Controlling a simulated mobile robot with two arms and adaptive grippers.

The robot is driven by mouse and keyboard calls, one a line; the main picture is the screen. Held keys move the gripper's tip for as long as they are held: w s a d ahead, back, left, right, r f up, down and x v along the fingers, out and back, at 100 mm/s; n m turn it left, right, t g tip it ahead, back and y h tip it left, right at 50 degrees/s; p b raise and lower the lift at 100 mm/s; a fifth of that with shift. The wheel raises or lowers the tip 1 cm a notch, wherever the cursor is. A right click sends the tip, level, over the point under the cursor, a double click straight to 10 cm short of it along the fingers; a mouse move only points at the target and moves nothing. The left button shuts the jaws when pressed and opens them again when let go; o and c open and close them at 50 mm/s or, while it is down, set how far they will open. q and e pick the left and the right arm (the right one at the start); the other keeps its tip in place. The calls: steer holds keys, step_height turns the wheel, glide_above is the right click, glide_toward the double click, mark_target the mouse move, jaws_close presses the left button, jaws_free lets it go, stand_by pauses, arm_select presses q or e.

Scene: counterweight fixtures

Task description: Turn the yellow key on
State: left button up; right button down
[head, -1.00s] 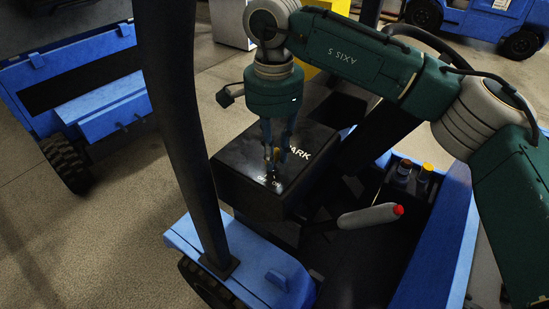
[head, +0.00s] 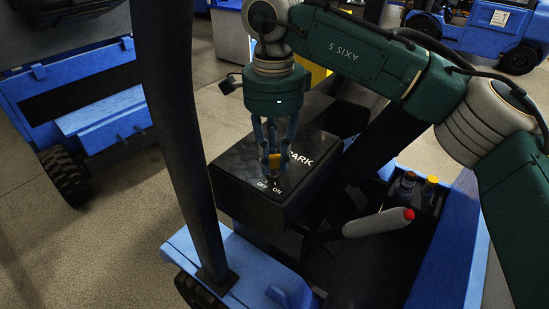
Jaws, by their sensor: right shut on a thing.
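The yellow key (head: 274,160) stands in the top of a black box (head: 240,172) marked with white letters, of which "ARK" shows. White OFF and ON labels are on the box top just in front of the key. My right gripper (head: 274,168) reaches down from above and is shut on the key, with its fingers on either side. The fingers partly hide the key and its base, so I cannot tell exactly which label it points to. My left gripper is not in view.
A dark post (head: 180,120) rises left of the box. A grey lever with a red tip (head: 378,222) lies to the right of the box. Two bottle-like things, one with a yellow cap (head: 431,181), stand in the vehicle behind it. Other blue vehicles stand in the background.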

mark_target(273, 157)
steer(key=shift+w+r, duration=0.1)
steer(key=shift+r, duration=0.1)
steer(key=c, duration=1.6)
jaws_free()
steer(key=shift+o, duration=0.2)
steer(key=shift+a, duration=0.1)
steer(key=shift+f, duration=0.1)
step_height(273, 157, up, 12)
